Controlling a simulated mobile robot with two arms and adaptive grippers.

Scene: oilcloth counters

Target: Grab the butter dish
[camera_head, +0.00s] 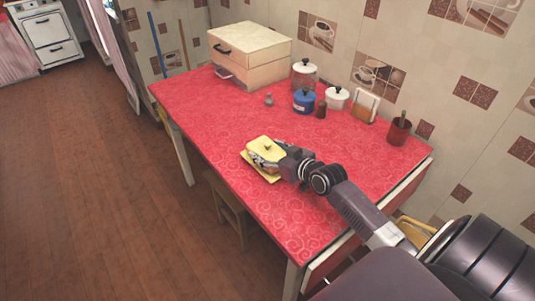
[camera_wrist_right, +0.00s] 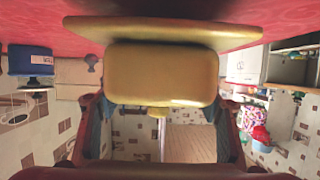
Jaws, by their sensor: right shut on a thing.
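The butter dish is yellow, with a domed lid (camera_head: 262,144) with a small knob on top and a flat base plate (camera_head: 247,157) under it. It is on the red counter near the front edge. My right gripper (camera_head: 268,157) reaches in from the right and is shut on the butter dish, with its fingers at the lid's sides. In the right wrist view the scene is upside down, and the lid (camera_wrist_right: 160,75) sits between the two fingers, with the base plate (camera_wrist_right: 163,30) beyond it. My left gripper is not in view.
On the red counter (camera_head: 225,125), a cream bread box (camera_head: 262,75) stands at the back left. A blue canister (camera_head: 303,103), a white pot (camera_head: 337,98), a glass jar (camera_head: 304,72), a napkin holder (camera_head: 364,106) and a red-brown cup (camera_head: 399,133) line the wall. A stool (camera_head: 228,205) stands below the front edge.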

